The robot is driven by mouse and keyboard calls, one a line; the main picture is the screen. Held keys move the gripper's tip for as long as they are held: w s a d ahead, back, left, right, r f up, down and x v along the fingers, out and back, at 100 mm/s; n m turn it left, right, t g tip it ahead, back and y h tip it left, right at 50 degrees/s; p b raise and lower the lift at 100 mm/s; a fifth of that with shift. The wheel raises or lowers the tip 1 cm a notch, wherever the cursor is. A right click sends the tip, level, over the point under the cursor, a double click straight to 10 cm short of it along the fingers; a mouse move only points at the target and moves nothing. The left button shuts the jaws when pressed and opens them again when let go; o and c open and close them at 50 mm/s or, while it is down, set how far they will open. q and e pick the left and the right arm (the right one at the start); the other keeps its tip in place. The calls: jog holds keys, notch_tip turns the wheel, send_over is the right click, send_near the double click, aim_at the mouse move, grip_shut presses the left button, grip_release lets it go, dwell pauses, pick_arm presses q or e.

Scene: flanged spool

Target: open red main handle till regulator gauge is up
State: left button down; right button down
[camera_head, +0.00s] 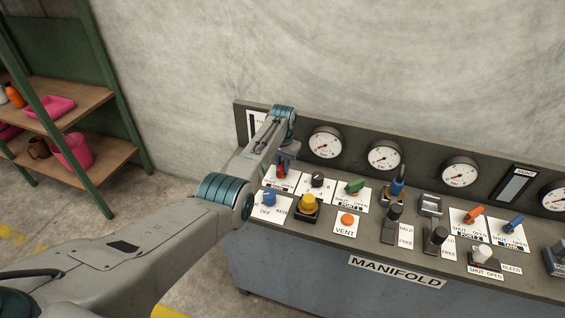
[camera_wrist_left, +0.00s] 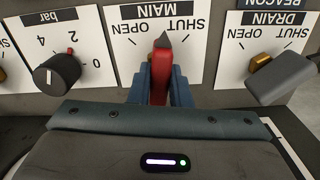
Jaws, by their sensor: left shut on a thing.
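The red main handle (camera_wrist_left: 160,80) stands on a white plate marked MAIN, SHUT and OPEN (camera_wrist_left: 190,70), which appears upside down in the left wrist view. Its dark pointer tip lies between the SHUT and OPEN marks. My left gripper (camera_wrist_left: 160,92) is shut on the handle, with a blue finger on each side. In the head view the handle (camera_head: 282,170) is partly hidden by my left gripper (camera_head: 283,162). Several round gauges line the back panel; the leftmost gauge (camera_head: 325,142) and the middle gauge (camera_head: 384,155) are too small to read surely. My right gripper is out of view.
A black knob (camera_wrist_left: 57,75) on a bar scale is left of the handle in the wrist view; a grey drain lever (camera_wrist_left: 285,80) is at right. A blue knob (camera_head: 269,199), yellow knob (camera_head: 308,203) and green lever (camera_head: 355,186) crowd nearby. A shelf (camera_head: 60,100) stands far left.

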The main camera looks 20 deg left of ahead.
aim_at(282, 163)
pick_arm(q)
jog(key=n+p, duration=0.1)
jog(key=n, duration=0.4)
jog(key=shift+r+n, duration=0.15)
jog(key=shift+n, duration=0.15)
jog(key=n, duration=0.5)
jog(key=shift+w+p, duration=0.1)
jog(key=shift+p, duration=0.2)
jog(key=c, duration=1.3)
grip_release()
jog(key=shift+c, duration=0.2)
jog(key=shift+r, duration=0.35)
notch_tip(282, 163, up, 10)
jog(key=b, duration=0.1)
jog(key=shift+b, duration=0.4)
